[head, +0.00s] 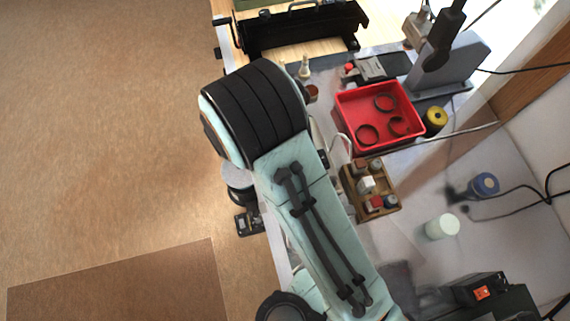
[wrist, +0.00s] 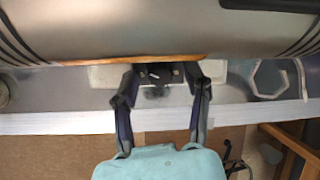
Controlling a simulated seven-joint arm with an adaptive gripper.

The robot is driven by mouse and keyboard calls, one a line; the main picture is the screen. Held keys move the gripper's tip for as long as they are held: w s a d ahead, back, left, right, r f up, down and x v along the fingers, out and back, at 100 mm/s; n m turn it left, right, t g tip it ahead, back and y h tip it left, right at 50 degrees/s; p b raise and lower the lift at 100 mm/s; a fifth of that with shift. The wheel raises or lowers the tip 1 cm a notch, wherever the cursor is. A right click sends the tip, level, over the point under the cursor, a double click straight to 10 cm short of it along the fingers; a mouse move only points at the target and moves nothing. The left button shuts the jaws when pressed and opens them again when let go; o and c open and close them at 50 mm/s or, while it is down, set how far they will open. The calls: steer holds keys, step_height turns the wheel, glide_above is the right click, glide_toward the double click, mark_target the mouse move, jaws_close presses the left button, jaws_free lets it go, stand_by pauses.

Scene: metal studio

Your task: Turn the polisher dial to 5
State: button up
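In the wrist view a small black dial plate (wrist: 160,72) with a white mark shows on a pale base, under a large grey rounded body with an orange-brown lower edge (wrist: 140,60). The number the dial points to is too small to read. My gripper (wrist: 161,78) is open, with one dark finger on each side of the dial plate and a clear gap between them. I cannot tell whether the fingertips touch anything. In the head view my arm hides the gripper, and I cannot make out the dial there.
A black device with an orange switch (head: 482,293) is at lower right. Open floor lies left.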

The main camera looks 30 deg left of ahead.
jaws_close()
